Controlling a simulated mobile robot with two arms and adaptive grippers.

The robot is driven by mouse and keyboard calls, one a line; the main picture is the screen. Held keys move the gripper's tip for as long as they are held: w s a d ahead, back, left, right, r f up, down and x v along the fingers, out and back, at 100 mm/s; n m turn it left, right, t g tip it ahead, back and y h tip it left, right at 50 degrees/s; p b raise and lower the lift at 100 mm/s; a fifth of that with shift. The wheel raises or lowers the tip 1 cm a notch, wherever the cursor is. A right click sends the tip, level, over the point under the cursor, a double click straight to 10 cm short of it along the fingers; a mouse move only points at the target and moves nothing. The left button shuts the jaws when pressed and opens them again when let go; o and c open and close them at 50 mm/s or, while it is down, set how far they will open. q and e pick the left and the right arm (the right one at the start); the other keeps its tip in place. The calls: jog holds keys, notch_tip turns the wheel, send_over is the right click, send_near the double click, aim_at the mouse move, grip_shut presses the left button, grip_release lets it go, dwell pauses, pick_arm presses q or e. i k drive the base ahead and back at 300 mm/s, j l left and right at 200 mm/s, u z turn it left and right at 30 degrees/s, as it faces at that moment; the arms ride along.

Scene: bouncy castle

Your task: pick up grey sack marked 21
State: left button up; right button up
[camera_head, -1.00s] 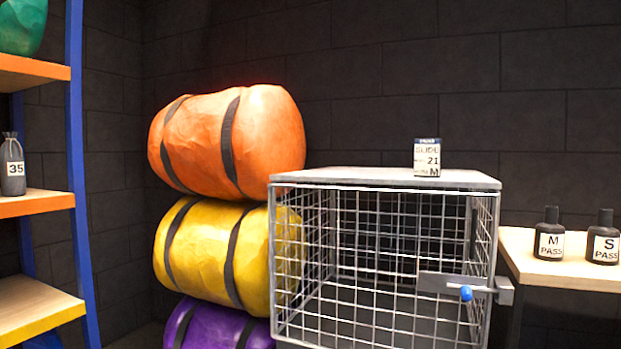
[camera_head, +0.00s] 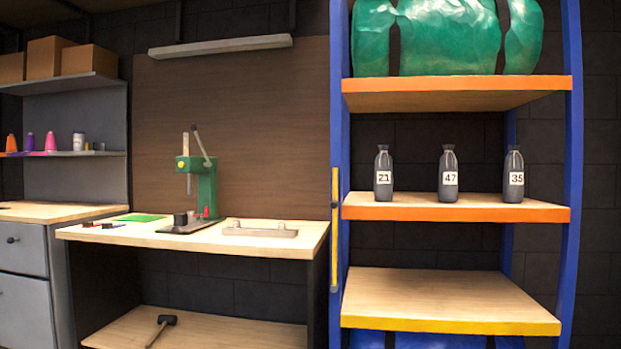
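The grey sack marked 21 (camera_head: 383,174) stands upright on the middle orange-edged shelf (camera_head: 420,211), at its left end. It has a narrow tied neck and a white label with the number. Two similar grey sacks stand to its right on the same shelf: one marked 47 (camera_head: 448,176) and one marked 35 (camera_head: 514,177). The sacks stand apart from each other. Neither of my grippers shows in the head view.
A blue upright (camera_head: 340,90) with a yellow strip stands left of the sacks. A green bundle (camera_head: 445,40) fills the shelf above. The lower shelf (camera_head: 450,295) is bare. A workbench (camera_head: 150,236) with a green press (camera_head: 205,185) stands left; a hammer (camera_head: 160,325) lies below.

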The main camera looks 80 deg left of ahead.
aim_at(383, 177)
jog(key=u, duration=2.1)
